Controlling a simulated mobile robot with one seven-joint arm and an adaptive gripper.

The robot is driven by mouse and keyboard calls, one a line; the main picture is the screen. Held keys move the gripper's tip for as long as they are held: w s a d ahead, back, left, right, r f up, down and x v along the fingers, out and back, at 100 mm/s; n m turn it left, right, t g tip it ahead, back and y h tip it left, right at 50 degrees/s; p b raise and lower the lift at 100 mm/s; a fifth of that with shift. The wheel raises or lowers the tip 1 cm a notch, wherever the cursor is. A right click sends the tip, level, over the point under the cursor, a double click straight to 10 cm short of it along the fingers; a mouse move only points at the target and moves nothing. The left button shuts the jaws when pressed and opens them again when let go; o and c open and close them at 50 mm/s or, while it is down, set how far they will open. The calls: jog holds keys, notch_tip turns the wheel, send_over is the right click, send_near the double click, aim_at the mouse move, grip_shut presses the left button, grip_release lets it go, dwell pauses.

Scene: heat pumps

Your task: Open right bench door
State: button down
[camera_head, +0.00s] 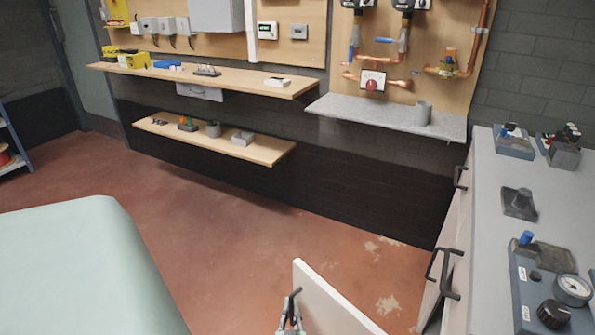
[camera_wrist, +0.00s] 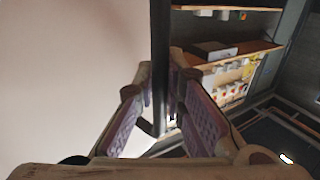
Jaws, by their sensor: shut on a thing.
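The white bench door (camera_head: 335,305) stands swung out from the bench at the bottom middle of the head view, its far edge angled toward me. My gripper (camera_head: 290,312) shows beside the door's left end, small and cut off by the frame. In the wrist view the pale door face (camera_wrist: 70,70) fills the left side. A dark upright handle bar (camera_wrist: 160,60) runs between the purple-padded fingers of my gripper (camera_wrist: 160,100), which are shut on it. The bench (camera_head: 480,190) has a grey top and other pale fronts with black handles (camera_head: 440,272). The bench inside is hidden.
Gauge and valve units (camera_head: 560,290) stand on the bench top. A pale green padded surface (camera_head: 75,270) is at the lower left. Wall shelves (camera_head: 215,78) with small items are at the back. The red floor (camera_head: 230,230) between is clear.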

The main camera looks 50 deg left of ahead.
jog(key=s+d+n+g+y, duration=0.2)
jog(key=s+d+g, duration=0.1)
jog(key=s, duration=0.6)
jog(key=s+d+n+g+y, duration=0.1)
jog(key=s+d+n+g, duration=0.2)
jog(key=s, duration=0.6)
jog(key=shift+s+d+r+n+g+y, duration=0.15)
jog(key=shift+d+n+g+y, duration=0.2)
jog(key=shift+d+g, duration=0.4)
jog(key=shift+a, duration=0.15)
jog(key=c, duration=1.9)
grip_release()
jog(key=v, duration=1.2)
